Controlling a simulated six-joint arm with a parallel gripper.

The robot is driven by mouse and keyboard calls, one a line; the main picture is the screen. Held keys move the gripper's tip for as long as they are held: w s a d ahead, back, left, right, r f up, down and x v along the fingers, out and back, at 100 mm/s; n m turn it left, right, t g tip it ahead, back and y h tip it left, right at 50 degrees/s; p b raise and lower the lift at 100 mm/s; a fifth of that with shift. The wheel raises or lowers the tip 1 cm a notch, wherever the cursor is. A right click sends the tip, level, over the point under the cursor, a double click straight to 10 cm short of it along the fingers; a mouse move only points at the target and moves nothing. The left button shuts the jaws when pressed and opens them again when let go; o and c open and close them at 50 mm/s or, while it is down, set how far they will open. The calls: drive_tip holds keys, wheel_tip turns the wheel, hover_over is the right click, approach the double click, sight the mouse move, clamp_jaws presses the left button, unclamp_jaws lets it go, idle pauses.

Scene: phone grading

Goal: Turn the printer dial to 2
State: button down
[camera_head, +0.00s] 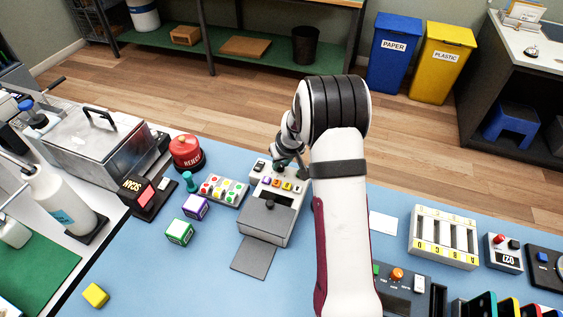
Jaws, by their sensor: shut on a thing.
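The printer (265,221) is a grey box on the blue work surface, with a row of coloured buttons (283,184) and a dark slot plate in front. My gripper (283,162) is at the printer's back edge, just behind the buttons, pointing down. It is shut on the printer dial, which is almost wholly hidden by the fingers. The dial's pointer and its numbers cannot be read from here. My white arm comes up from the bottom and covers the area right of the printer.
Left of the printer stand a button panel (222,190), a purple cube (195,207), a green cube (180,232) and a red REJECT button (186,153). Right of my arm are a lettered rack (443,238) and a control box (403,282). The front left mat is mostly clear.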

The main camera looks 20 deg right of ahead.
drive_tip(key=m, duration=0.2)
drive_tip(key=m+h, duration=0.1)
drive_tip(key=m, duration=0.1)
drive_tip(key=shift+a+g+h, duration=0.1)
drive_tip(key=shift+g+h, duration=0.2)
drive_tip(key=shift+a+m+g+h, duration=0.1)
drive_tip(key=shift+m+g+h, duration=0.4)
drive_tip(key=shift+m, duration=1.5)
drive_tip(key=c, duration=0.7)
unclamp_jaws()
drive_tip(key=shift+o, duration=0.2)
drive_tip(key=v, duration=1.5)
drive_tip(key=shift+a+r, duration=0.3)
drive_tip(key=shift+a, duration=0.05)
